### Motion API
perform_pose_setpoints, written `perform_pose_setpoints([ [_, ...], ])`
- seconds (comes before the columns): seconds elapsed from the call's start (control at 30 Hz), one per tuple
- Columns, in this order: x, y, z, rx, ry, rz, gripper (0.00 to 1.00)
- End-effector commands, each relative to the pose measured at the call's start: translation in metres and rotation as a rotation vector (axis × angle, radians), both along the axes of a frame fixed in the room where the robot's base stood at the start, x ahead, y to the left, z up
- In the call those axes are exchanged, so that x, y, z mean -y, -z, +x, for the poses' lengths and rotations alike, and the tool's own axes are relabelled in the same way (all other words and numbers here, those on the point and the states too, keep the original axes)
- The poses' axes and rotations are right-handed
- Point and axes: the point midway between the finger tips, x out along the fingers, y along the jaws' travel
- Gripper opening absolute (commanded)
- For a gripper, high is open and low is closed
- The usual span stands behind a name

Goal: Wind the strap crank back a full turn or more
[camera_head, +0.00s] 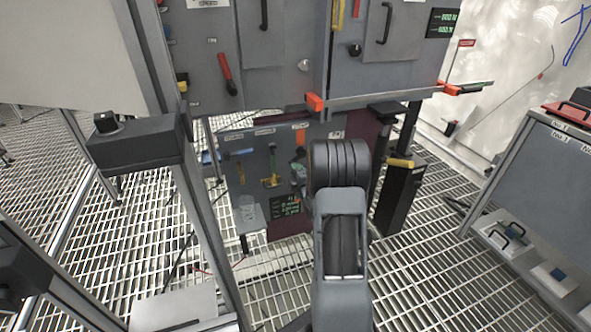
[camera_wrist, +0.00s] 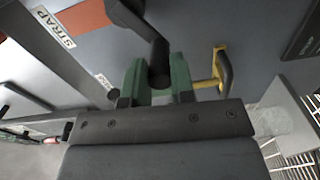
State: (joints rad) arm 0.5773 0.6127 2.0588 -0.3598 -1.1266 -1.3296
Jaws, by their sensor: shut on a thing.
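The strap crank (camera_wrist: 133,18) is a black arm with a round black grip, at the top centre of the wrist view. My gripper (camera_wrist: 159,78) is shut on the crank's grip, with one green finger on each side of it. An orange strap (camera_wrist: 84,16) and a white STRAP label (camera_wrist: 53,27) are on the grey panel left of the crank. In the head view the orange strap (camera_head: 301,136) shows on the lower panel. My gripper (camera_head: 298,170) is partly hidden there by my arm, and the crank is hard to make out.
A yellow-and-black handle (camera_wrist: 222,70) sticks out close to the right of my gripper. A dark display (camera_head: 288,205) is low on the panel. A black post with a yellow lever (camera_head: 400,162) stands right of my arm. A grey cabinet (camera_head: 545,165) is at the far right.

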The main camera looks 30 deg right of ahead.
Motion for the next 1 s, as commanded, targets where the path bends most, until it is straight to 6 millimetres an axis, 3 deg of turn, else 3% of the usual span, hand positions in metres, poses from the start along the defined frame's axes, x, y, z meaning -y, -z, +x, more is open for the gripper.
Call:
perform_pose_setpoints([
  [0.43, 0.009, 0.012, -0.003, -0.074, 0.001, -0.273, 0.0],
  [1.0, 0.012, 0.015, -0.003, -0.094, 0.002, -0.353, 0.0],
])
